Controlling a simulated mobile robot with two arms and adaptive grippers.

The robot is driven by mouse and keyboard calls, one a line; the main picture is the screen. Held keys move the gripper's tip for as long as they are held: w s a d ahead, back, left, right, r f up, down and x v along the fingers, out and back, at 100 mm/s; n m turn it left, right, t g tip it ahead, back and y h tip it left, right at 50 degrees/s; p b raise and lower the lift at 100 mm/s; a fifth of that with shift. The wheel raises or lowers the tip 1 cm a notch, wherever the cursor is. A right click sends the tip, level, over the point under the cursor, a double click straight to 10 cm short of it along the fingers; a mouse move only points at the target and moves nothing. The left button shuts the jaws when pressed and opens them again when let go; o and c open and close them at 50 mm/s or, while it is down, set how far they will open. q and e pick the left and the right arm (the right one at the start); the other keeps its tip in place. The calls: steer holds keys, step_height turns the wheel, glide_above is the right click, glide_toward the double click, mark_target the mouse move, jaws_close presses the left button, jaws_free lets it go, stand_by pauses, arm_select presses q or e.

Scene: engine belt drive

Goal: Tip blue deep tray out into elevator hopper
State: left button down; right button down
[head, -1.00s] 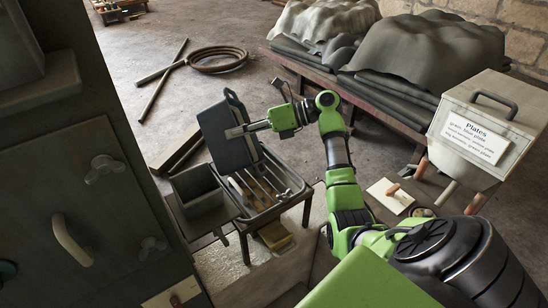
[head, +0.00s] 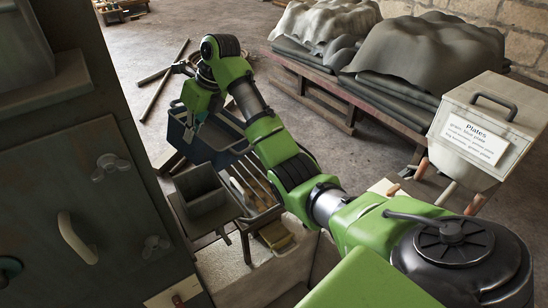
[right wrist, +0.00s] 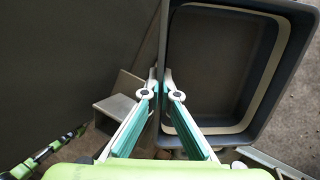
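The blue deep tray (head: 180,130) is in the head view, behind the grey box and partly hidden by my right arm. In the right wrist view the tray (right wrist: 230,60) shows its dark interior with a cream band, and no contents can be seen in it. My right gripper (right wrist: 160,84) has its two fingertips closed on the tray's left wall. In the head view the fingertips are hidden behind the wrist. A grey open-topped square box (head: 203,190), which looks like the elevator hopper, stands in front of the tray, apart from the gripper. My left gripper is not in view.
A slatted rack (head: 250,185) stands right of the grey box. A tall dark cabinet (head: 85,200) with wing knobs fills the left. A white Plates bin (head: 470,135) is at the right. Covered stacks (head: 425,60) lie on a pallet behind.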

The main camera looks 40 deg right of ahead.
steer(key=shift+w+a+f+g+h, duration=0.6)
steer(key=shift+w+a+f+h, duration=0.15)
steer(key=shift+a+h, duration=0.2)
steer(key=shift+w+a+f+g+h, duration=0.65)
steer(key=shift+a+h, duration=0.2)
steer(key=shift+a, duration=0.15)
